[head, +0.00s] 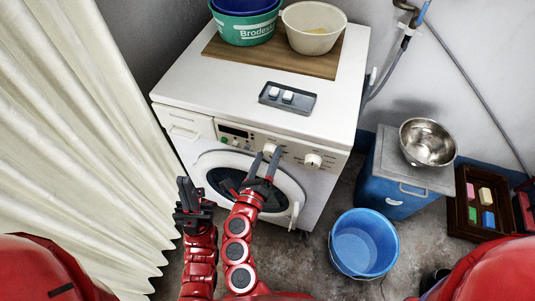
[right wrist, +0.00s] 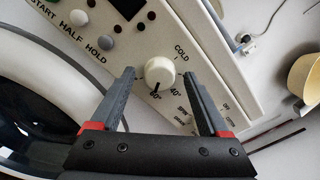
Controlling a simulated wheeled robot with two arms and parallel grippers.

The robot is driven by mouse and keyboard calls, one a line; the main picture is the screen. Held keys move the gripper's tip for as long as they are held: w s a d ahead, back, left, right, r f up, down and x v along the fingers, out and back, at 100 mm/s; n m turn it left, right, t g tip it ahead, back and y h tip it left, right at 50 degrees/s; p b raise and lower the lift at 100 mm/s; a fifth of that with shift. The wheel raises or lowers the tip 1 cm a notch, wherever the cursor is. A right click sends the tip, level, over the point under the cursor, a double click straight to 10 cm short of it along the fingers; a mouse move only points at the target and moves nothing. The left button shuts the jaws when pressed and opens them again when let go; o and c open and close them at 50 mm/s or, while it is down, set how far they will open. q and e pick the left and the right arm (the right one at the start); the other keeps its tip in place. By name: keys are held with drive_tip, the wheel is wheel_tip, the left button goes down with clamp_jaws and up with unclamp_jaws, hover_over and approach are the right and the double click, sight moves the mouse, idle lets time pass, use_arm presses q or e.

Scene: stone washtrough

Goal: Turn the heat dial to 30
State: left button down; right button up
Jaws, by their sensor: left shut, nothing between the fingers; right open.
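The heat dial (right wrist: 160,73) is a round cream knob on the washing machine's front panel, with COLD, 40° and another degree label around it. Its dark mark points down in the right wrist view, towards a label that I cannot read surely. The dial (head: 269,149) also shows in the head view. My right gripper (head: 266,157) is open, one finger to each side of the dial; in the right wrist view (right wrist: 163,85) gaps show between fingers and knob. My left gripper (head: 184,188) is shut and empty, left of the machine's door.
A second knob (head: 312,160) sits to the right on the panel. The round door (head: 290,185) is below. A grey tray (head: 288,98) with white blocks and basins stand on top. A blue bucket (head: 364,243) is on the floor at right; a curtain (head: 80,150) hangs at left.

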clamp_jaws()
